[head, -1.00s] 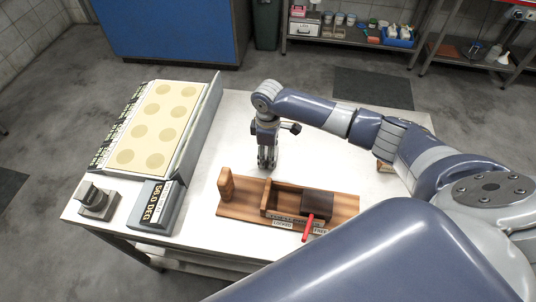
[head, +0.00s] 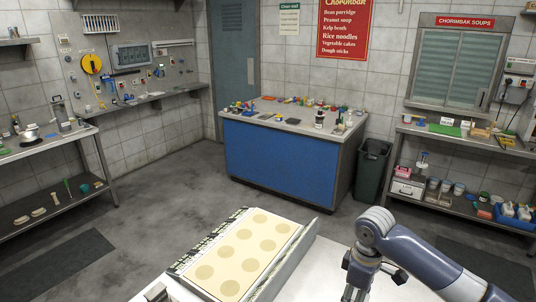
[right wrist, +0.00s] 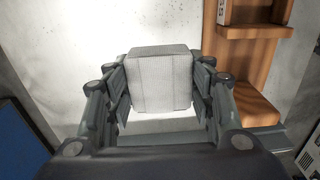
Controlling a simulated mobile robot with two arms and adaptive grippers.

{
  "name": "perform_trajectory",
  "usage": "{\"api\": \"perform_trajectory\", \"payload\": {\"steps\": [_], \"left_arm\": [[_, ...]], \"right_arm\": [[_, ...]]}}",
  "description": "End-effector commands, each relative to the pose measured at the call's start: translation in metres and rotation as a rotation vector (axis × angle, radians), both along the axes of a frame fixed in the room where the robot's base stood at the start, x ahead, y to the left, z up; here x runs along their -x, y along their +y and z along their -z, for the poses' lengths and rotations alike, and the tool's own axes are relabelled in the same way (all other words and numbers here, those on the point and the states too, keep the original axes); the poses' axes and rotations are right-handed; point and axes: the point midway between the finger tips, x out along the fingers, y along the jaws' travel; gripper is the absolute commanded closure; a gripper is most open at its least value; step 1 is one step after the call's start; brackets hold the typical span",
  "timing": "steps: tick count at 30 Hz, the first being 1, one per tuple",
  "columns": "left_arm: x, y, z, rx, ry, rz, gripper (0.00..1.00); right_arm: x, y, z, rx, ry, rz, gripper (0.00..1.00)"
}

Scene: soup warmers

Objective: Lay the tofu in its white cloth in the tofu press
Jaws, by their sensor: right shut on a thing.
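The tofu in its white cloth (right wrist: 160,72) is a pale, squarish block in the right wrist view. My right gripper (right wrist: 160,100) is shut on it, with a finger on each side. The wooden tofu press (right wrist: 250,75) shows in part at the right of that view, beside the block and apart from it. In the head view, my right arm comes in at the lower right, its gripper (head: 354,292) cut by the bottom edge. The press and tofu do not show there. My left gripper is not in view.
A cream board with round spots (head: 247,250) lies on the white table (head: 330,262), left of my right arm. A blue counter (head: 280,155) with many small items and a grey bin (head: 371,168) stand beyond. Shelves line both sides.

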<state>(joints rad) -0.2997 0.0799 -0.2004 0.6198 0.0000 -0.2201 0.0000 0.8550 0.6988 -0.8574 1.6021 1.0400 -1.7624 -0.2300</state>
Motion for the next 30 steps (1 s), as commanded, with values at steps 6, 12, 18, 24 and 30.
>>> {"api": "perform_trajectory", "payload": {"steps": [6, 12, 18, 24, 30], "left_arm": [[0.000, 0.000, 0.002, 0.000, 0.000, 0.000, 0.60], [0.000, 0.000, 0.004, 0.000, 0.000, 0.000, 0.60], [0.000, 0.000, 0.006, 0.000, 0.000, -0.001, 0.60], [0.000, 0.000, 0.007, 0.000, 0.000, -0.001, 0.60], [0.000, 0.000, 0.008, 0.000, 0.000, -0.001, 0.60]], "right_arm": [[0.017, 0.021, -0.028, 0.001, -0.006, 0.171, 0.81], [0.048, 0.041, -0.052, 0.001, -0.004, 0.374, 0.81], [0.085, 0.055, -0.071, 0.001, -0.004, 0.575, 0.81], [0.122, 0.061, -0.082, 0.002, -0.003, 0.753, 0.81], [0.145, 0.062, -0.088, 0.000, -0.002, 0.859, 0.81]]}}
